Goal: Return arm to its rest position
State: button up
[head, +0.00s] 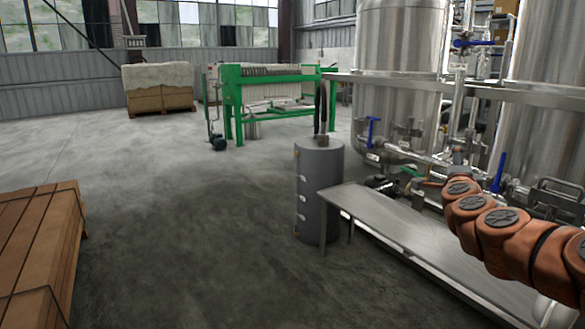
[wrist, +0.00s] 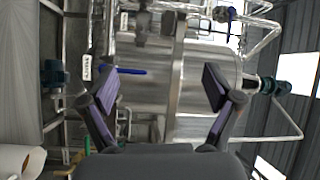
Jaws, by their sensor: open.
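My arm, orange with dark round joint caps, reaches in from the right edge in the head view, in front of the tanks and pipes. Its end is by the pipework, and the gripper cannot be made out there. In the wrist view my gripper (wrist: 160,92) shows with its two fingers wide apart and nothing between them. Behind the fingers is a shiny steel tank (wrist: 200,65) with pipes, seen turned on its side.
Steel tanks (head: 398,60) with pipes and blue-handled valves (head: 499,172) stand close to my arm. A metal bench (head: 385,220) and a grey cylinder (head: 320,185) stand below. Wooden boards (head: 38,240) lie at left. A green-framed machine (head: 232,100) stands behind. The middle floor is clear.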

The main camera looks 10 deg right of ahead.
jog(key=w+a+r+n+t+y+p, duration=0.1)
jog(key=a+r+n+y+p, duration=0.25)
jog(key=a, duration=0.35)
jog(key=w+a+r+n+t+y+p, duration=0.1)
jog(key=w+a+r+n+y+p, duration=0.15)
jog(key=a+r, duration=0.4)
jog(key=s+a+r+n+g+y+p, duration=0.1)
jog(key=s+a+n+g+y+p, duration=0.35)
jog(key=a, duration=0.85)
jog(key=s+a+r+n+g+y+p, duration=0.1)
jog(key=s+a+n+y+p, duration=0.4)
jog(key=a+n+p, duration=0.5)
jog(key=s+a+n+g+h+p, duration=0.1)
jog(key=s+a+g+p, duration=0.25)
jog(key=s, duration=0.45)
jog(key=s+a+g+p, duration=0.3)
jog(key=s+p, duration=0.2)
jog(key=s, duration=0.2)
jog(key=s+d+r+g+h+p, duration=0.1)
jog(key=s+p, duration=0.4)
jog(key=s, duration=0.5)
jog(key=s+d+r+n+g+h+p, duration=0.1)
jog(key=s+d+r+g+h+p, duration=0.1)
jog(key=s, duration=0.8)
jog(key=d+r+g+p, duration=0.1)
jog(key=d+g+p, duration=0.1)
jog(key=g+p, duration=0.1)
jog(key=shift+s+d+r+g+p, duration=0.25)
jog(key=shift+s+g+p, duration=0.1)
jog(key=shift+s+g, duration=0.05)
